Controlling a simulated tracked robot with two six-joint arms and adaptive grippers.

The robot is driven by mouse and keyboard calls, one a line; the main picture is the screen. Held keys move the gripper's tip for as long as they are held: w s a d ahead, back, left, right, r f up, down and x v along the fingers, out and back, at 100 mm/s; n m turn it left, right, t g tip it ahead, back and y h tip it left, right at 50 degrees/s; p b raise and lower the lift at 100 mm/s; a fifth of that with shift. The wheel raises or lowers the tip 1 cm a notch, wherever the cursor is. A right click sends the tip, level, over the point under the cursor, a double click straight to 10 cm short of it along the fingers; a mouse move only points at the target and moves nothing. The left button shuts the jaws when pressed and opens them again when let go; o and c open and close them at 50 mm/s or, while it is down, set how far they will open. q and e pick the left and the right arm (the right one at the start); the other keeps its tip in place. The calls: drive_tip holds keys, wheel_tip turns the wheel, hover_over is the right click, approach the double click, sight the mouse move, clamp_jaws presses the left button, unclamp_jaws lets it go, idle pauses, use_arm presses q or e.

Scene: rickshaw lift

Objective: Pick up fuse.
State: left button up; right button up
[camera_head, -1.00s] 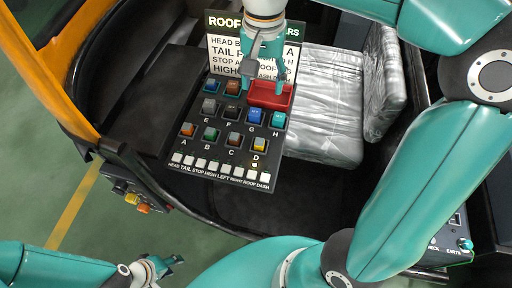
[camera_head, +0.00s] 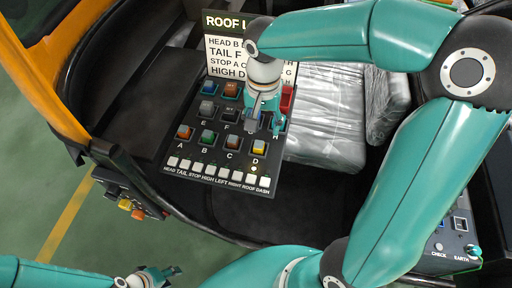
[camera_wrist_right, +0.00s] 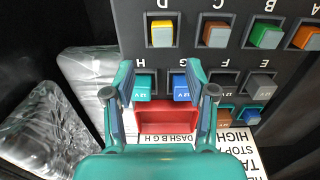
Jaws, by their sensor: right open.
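The fuse panel carries a row with an orange fuse A (camera_head: 184,132), a green fuse B (camera_head: 208,137), a brown fuse C (camera_head: 232,142) and a yellow fuse D (camera_head: 258,147). The blue fuse G (camera_wrist_right: 180,88) and teal fuse H (camera_wrist_right: 143,89) are partly hidden by my right gripper in the head view. My right gripper (camera_head: 264,130) is open and empty; in the wrist view its fingers (camera_wrist_right: 158,76) stand either side of G and H. My left gripper (camera_head: 170,275) is open and empty, low at left.
A red tray (camera_wrist_right: 166,117) lies beyond G and H, with no fuse visible in it. Loose blue (camera_head: 208,87) and brown (camera_head: 231,90) fuses sit beside it. A lettered board (camera_head: 225,55) stands behind. A wrapped seat (camera_head: 325,120) is at right. White switches line the panel's front.

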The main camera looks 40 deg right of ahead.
sight(259, 147)
drive_tip(key=f, duration=0.2)
drive_tip(key=a+f, duration=0.1)
drive_tip(key=f, duration=0.1)
drive_tip(key=shift+s, duration=0.15)
drive_tip(key=shift+f, duration=0.6)
drive_tip(key=c, duration=0.8)
